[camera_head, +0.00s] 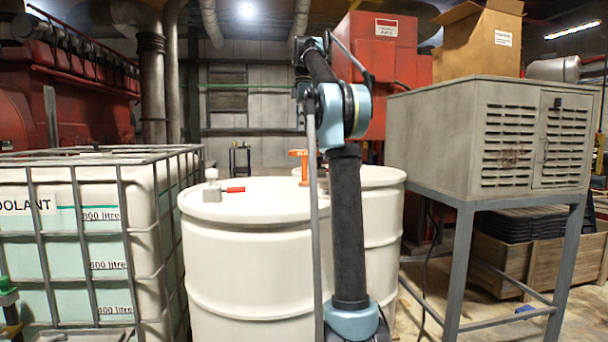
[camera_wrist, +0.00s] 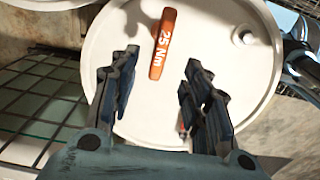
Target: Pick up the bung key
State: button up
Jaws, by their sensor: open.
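The bung key appears to be the orange T-shaped tool (camera_head: 299,153) standing on the white drums in the head view, partly behind my arm. In the wrist view its orange bar (camera_wrist: 163,43), marked "25 Nm", shows over a white drum lid (camera_wrist: 118,52). My gripper (camera_wrist: 161,62) is open and empty. Its two fingers lie left and right of the bar in the picture, with the bar between and beyond the tips. How far the bar is from the fingers I cannot tell. No contact shows. My gripper is not clear in the head view.
A grey fitting with a red handle (camera_head: 233,189) sits on the front drum (camera_head: 250,260). A caged coolant tank (camera_head: 80,225) stands left of the drums. A grey louvred cabinet (camera_head: 430,135) on a metal stand is at right. Part of another drum (camera_wrist: 40,3) shows in the wrist view.

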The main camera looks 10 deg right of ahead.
aim_at(304, 152)
jog(key=shift+d+f, duration=0.1)
jog(key=shift+f, duration=5.3)
jog(key=shift+c, duration=0.3)
grip_shut()
